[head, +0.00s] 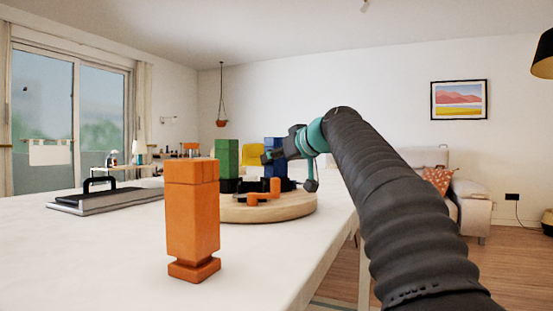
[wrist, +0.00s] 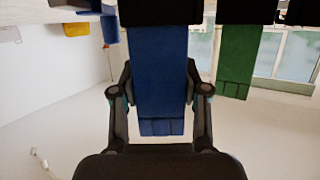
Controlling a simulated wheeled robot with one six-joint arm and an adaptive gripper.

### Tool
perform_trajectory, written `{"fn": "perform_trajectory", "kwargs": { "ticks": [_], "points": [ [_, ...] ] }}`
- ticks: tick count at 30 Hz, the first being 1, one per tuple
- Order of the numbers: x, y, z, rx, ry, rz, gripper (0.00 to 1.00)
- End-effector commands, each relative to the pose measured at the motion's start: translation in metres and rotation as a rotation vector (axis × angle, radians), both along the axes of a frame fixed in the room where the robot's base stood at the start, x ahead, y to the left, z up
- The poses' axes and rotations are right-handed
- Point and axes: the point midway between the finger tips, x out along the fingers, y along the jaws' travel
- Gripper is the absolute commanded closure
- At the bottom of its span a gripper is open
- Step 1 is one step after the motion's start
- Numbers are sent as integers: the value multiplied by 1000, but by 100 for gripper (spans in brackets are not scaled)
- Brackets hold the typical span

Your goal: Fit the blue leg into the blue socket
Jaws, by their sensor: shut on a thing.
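The blue leg (head: 275,145) stands upright over the round wooden board (head: 300,208) on the table. My gripper (head: 268,157) is shut on the blue leg, coming from the right. In the wrist view, which is upside down, the gripper's fingers (wrist: 158,80) lie on both sides of the blue leg (wrist: 158,65). The leg's notched top end points down the picture. Its lower end meets a dark part (wrist: 160,12) at the picture's top. The blue socket cannot be made out clearly, and I cannot tell if the leg is seated in it.
A green leg (head: 227,157) stands upright in a dark holder on the board, left of the blue leg. An orange piece (head: 262,198) is at the board's front. A large orange leg (head: 192,215) stands nearer on the white table. A grey case (head: 105,200) lies at left.

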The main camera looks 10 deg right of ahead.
Motion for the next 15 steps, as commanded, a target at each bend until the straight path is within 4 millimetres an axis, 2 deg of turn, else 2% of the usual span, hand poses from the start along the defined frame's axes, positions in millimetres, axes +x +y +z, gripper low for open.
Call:
{"fn": "perform_trajectory", "kwargs": {
  "ticks": [6,7,9,10,11,15],
  "points": [
    [0,0,-5,0,-1,0,100],
    [0,0,-5,1,-2,0,52],
    [0,0,-4,0,-1,0,35],
    [0,0,-4,0,-1,0,27],
    [0,0,-4,0,-1,0,26],
    [0,0,-4,0,-1,0,26]
  ]
}}
